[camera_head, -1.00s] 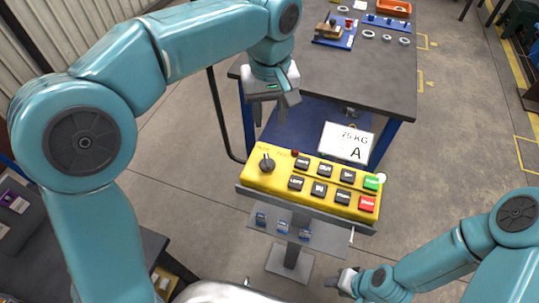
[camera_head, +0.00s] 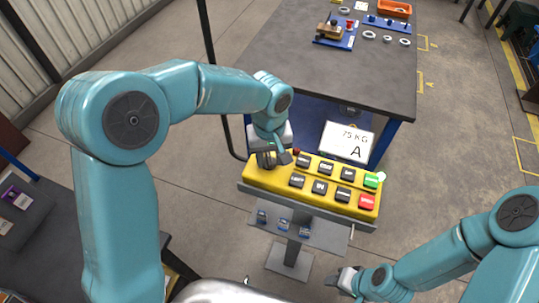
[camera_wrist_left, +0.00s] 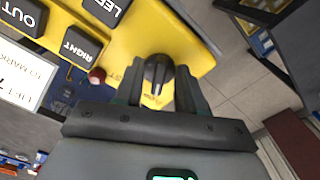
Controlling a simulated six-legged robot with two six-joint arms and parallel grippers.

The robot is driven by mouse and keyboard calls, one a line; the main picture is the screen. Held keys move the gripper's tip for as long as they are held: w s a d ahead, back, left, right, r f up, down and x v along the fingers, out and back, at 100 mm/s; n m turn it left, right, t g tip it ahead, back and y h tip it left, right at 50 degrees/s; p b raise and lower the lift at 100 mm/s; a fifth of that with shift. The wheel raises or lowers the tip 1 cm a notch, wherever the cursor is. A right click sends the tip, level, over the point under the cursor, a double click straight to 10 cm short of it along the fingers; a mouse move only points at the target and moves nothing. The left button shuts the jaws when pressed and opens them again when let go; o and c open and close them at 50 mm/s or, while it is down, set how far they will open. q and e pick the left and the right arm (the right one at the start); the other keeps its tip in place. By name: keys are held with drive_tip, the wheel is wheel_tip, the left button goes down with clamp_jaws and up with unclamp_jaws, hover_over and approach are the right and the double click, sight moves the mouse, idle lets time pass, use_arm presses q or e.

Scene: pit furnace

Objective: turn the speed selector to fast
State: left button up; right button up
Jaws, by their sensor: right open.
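The speed selector is a black knob (camera_wrist_left: 158,75) on the left end of the yellow control panel (camera_head: 330,198). In the left wrist view its pointer lies roughly along the line of my fingers, and worn lettering shows beside it, with "ST" readable. My left gripper (camera_head: 267,160) is over the knob, which it mostly hides in the head view. In the left wrist view the left gripper (camera_wrist_left: 157,88) is open, with a finger on each side of the knob; contact cannot be told. My right gripper (camera_head: 345,280) is open and empty at the lower right, away from the panel.
The panel also bears several black buttons, a green button (camera_head: 371,180), a red button (camera_head: 366,202) and a small red lamp (camera_wrist_left: 97,76) near the knob. Behind it stand a white sign (camera_head: 347,141) and a dark workbench (camera_head: 340,60). A grey shelf (camera_head: 320,238) is below.

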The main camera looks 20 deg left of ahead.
use_arm(q)
drive_tip(key=shift+s+r, duration=0.15)
drive_tip(key=shift+s, duration=0.1)
drive_tip(key=shift+c, duration=1.3)
drive_tip(key=shift+w+d, duration=0.1)
drive_tip(key=shift+w, duration=0.05)
clamp_jaws()
